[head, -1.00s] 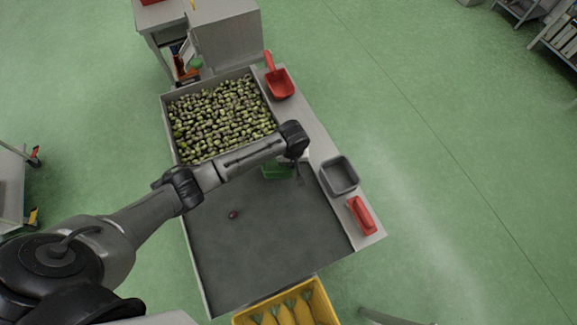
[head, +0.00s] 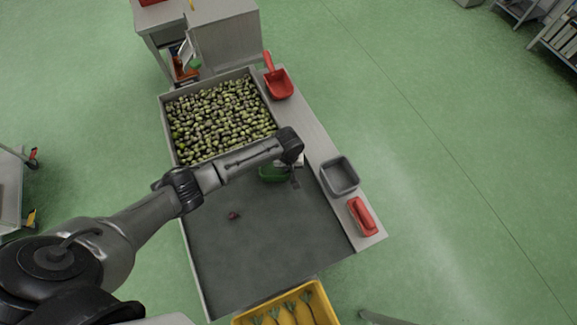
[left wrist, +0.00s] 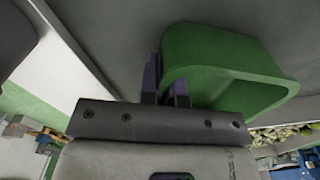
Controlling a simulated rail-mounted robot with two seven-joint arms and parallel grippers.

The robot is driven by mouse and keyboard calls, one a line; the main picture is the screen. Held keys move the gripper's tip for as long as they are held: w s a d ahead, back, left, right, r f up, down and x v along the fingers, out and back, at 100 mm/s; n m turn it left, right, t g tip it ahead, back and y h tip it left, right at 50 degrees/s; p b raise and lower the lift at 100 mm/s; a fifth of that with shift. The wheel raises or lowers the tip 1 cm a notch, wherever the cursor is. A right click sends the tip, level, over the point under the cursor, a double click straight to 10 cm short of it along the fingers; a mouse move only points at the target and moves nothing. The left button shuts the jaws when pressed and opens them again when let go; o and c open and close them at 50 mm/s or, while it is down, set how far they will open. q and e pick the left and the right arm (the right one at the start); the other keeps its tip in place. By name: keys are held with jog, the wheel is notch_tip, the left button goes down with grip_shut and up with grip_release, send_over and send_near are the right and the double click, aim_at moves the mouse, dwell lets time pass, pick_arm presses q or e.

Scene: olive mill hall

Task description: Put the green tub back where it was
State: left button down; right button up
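The green tub (head: 274,173) is over the table at the near edge of the olive bin, partly hidden under my left arm's wrist. In the left wrist view the tub (left wrist: 225,58) is large, with its open side towards the camera. My left gripper (head: 294,180) is at the tub's right side in the head view. In the left wrist view its two dark fingers (left wrist: 166,85) are close together at one side wall of the tub, and they look shut on that wall. Any gap under the tub is hidden. My right gripper is not in view.
A tray of olives (head: 217,118) fills the table's far part. The dark near surface (head: 260,250) is mostly clear, with a small dark-red object (head: 233,215) on it. The right ledge holds a red scoop (head: 279,84), grey bin (head: 340,175) and red-handled tool (head: 362,216). A yellow crate (head: 240,320) stands in front.

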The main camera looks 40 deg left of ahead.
pick_arm(q)
jog(key=shift+f, duration=0.15)
jog(key=c, duration=1.3)
grip_release()
jog(key=shift+c, duration=0.2)
notch_tip(320, 180, up, 12)
jog(key=shift+r+p, duration=0.2)
jog(key=shift+p, duration=0.85)
jog(key=s+d+f+m+t+h, duration=0.1)
jog(key=s+d+f+m, duration=0.2)
jog(key=s, duration=0.4)
jog(key=s+d+f+m+t, duration=0.1)
jog(key=s+d+m, duration=0.2)
jog(key=s+d, duration=0.35)
jog(key=s+a+r+m, duration=0.1)
jog(key=s+a+r, duration=0.1)
jog(key=s, duration=0.6)
jog(key=s+a+r+m+t, duration=0.1)
jog(key=s+a+r+m, duration=0.1)
jog(key=s, duration=0.6)
jog(key=shift+a+r+m+t+y, duration=0.35)
jog(key=shift+a+r, duration=0.3)
jog(key=shift+r, duration=0.25)
